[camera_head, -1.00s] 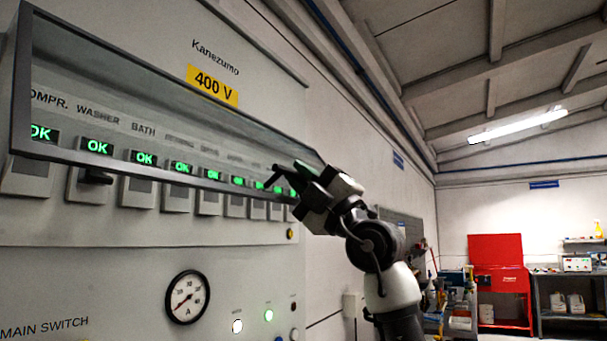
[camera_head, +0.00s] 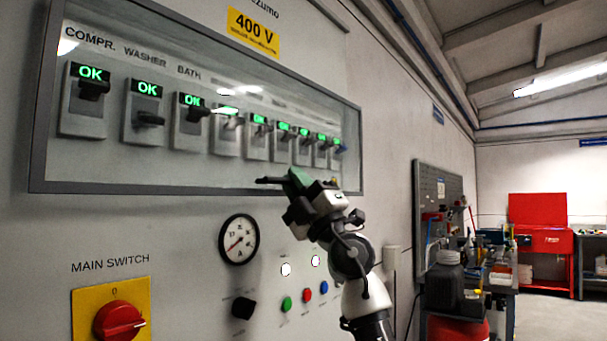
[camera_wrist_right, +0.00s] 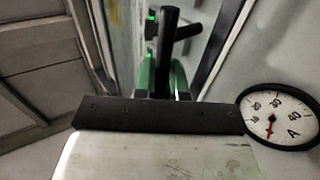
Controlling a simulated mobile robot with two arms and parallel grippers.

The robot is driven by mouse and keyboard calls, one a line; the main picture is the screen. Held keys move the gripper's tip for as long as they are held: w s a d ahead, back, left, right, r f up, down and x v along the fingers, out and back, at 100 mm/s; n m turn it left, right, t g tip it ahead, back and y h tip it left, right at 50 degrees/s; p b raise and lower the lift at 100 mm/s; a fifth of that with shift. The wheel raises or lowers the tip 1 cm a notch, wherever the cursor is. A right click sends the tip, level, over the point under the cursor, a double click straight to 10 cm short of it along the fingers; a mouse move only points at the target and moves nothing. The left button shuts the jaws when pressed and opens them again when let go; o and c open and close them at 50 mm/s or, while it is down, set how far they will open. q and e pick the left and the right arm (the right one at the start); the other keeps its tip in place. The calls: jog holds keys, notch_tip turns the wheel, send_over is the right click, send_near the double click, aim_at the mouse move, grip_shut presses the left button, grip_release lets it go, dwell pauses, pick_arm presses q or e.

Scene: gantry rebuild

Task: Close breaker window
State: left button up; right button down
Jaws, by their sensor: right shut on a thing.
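The breaker window (camera_head: 150,188) is a clear pane in a dark grey frame on the electrical cabinet. It hangs down over the row of breakers (camera_head: 146,118), which show through it with green OK labels. It looks flat or nearly flat against the panel; I cannot tell whether it is flush. My right gripper (camera_head: 296,179) is at the lower edge of the window, toward its right end. Its green fingers are shut on the dark window handle (camera_head: 267,180), which also shows between the fingers in the right wrist view (camera_wrist_right: 168,30). My left gripper is out of view.
Below the window are a round gauge (camera_head: 239,239), a red main switch (camera_head: 119,320) on a yellow plate, a black knob (camera_head: 243,307) and several small buttons and lamps. To the right stand a tool board (camera_head: 444,190), a black canister (camera_head: 444,284) and a red cabinet (camera_head: 541,225).

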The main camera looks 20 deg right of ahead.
dwell(0.4)
jog(key=c, duration=1.2)
grip_release()
jog(key=shift+w+a+f, duration=0.1)
jog(key=shift+a, duration=0.05)
jog(key=v, duration=1.1)
jog(key=shift+b, duration=0.35)
